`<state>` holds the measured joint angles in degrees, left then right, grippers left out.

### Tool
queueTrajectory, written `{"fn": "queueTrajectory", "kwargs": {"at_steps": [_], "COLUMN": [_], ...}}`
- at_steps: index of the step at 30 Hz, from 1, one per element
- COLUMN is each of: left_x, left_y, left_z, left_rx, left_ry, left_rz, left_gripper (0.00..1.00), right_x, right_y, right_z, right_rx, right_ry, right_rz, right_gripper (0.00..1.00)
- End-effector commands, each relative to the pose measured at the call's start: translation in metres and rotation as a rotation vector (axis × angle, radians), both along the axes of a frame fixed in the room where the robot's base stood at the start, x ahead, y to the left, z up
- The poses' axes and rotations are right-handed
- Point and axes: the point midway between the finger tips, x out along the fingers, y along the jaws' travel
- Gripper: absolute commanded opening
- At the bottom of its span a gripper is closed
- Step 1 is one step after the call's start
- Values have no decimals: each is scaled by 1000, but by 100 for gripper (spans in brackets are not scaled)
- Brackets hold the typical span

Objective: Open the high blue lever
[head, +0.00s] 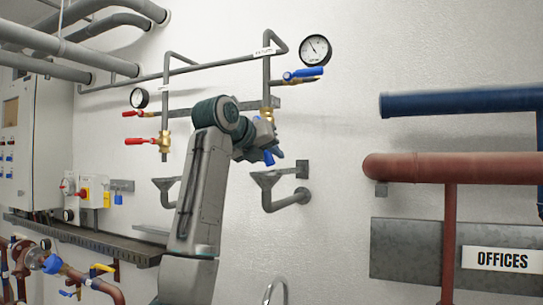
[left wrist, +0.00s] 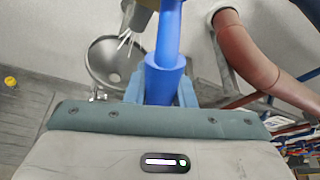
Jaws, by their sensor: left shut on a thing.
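A blue lever (head: 303,73) sticks out to the right at the upper right pipe, below the round gauge. A lower blue handle (head: 268,158) shows beside my left gripper (head: 274,151), under a brass valve (head: 267,114) on the same pipe. In the left wrist view my left gripper (left wrist: 161,96) is shut on a blue lever (left wrist: 168,62), which runs up between the fingers. The gripper and wrist partly hide the lower valve in the head view. The upper blue lever is apart from the gripper. My right gripper is in neither view.
A grey funnel (head: 267,180) stands below the gripper; in the left wrist view white streaks enter the funnel (left wrist: 103,62). Red levers (head: 140,141) are to the left. Blue (head: 460,101) and red (head: 450,167) pipes stand right. Bare wall lies between.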

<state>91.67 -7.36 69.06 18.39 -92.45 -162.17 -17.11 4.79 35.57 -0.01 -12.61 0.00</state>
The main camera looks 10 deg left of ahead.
Motion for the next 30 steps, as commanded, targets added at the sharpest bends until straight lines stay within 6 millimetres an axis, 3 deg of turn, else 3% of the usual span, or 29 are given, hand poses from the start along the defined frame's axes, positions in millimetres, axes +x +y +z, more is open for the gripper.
{"fn": "queueTrajectory", "kwargs": {"at_steps": [8,9,12,23,30], "left_x": [0,0,0,-6,-43], "left_y": [0,0,0,3,23], "left_z": [0,0,0,2,14], "left_rx": [-2,-2,-2,-3,-3], "left_ry": [1,1,1,-3,-5], "left_rz": [1,1,1,1,3], "left_gripper": [0,30,45,45,45], "right_x": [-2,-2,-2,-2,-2], "right_y": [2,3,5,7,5], "right_z": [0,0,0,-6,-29], "right_rx": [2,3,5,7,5], "right_ry": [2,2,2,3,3], "right_rz": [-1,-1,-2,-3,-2], "right_gripper": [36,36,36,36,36]}}
